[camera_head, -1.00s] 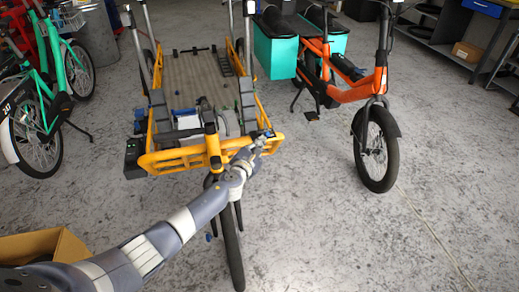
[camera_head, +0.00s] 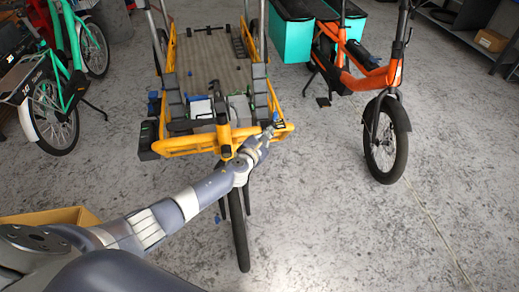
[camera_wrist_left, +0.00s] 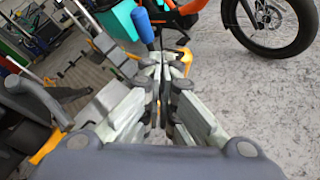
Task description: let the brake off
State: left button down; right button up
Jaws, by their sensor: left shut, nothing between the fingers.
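The yellow cargo bike (camera_head: 190,143) stands in front of me with its flat cargo bed (camera_head: 212,60) facing away. A lever with a blue grip (camera_wrist_left: 143,25) rises just beyond my left fingertips in the left wrist view. In the head view only a small blue spot (camera_head: 276,116) shows by the right end of the yellow rail. My left gripper (camera_head: 267,134) is at that rail end; it also shows in the left wrist view (camera_wrist_left: 163,75). Its fingers are together and empty. Whether they touch the lever is unclear. My right gripper is not in view.
An orange bike (camera_head: 370,75) with teal bags (camera_head: 292,42) stands to the right. A green bike (camera_head: 66,85) stands at the left. A cardboard box (camera_head: 50,216) is at lower left. The floor at right front is clear.

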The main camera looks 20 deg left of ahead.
pick_arm(q)
jog(key=v, duration=1.1)
dwell(0.3)
